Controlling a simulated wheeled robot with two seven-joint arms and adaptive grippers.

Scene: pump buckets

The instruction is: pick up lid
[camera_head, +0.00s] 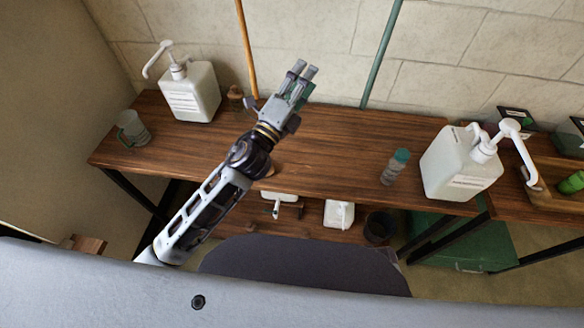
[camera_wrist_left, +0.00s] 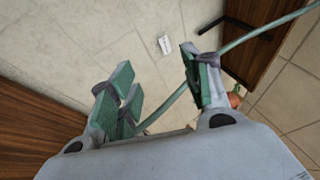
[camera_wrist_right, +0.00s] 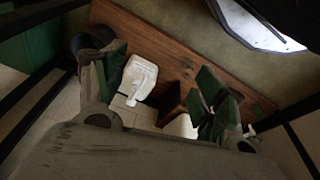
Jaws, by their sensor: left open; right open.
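No loose lid stands out clearly. A small clear bottle (camera_head: 391,175) with a teal cap (camera_head: 402,155) stands on the right part of the wooden table (camera_head: 330,146). Two white pump buckets stand on tabletops, one at the left (camera_head: 190,95) and one at the right (camera_head: 452,170). My left gripper (camera_head: 305,75) is open and empty above the table's back edge, well left of the capped bottle; it also shows in the left wrist view (camera_wrist_left: 155,85). My right gripper (camera_wrist_right: 165,88) is open and empty; a white pump container (camera_wrist_right: 139,78) shows beyond its fingers. It is outside the head view.
A greenish mug (camera_head: 131,127) and a small brown bottle (camera_head: 235,97) are at the table's left. Two poles, orange (camera_head: 246,45) and green (camera_head: 381,55), lean by the wall. White containers and a dark bin (camera_head: 379,227) are below. The middle tabletop is clear.

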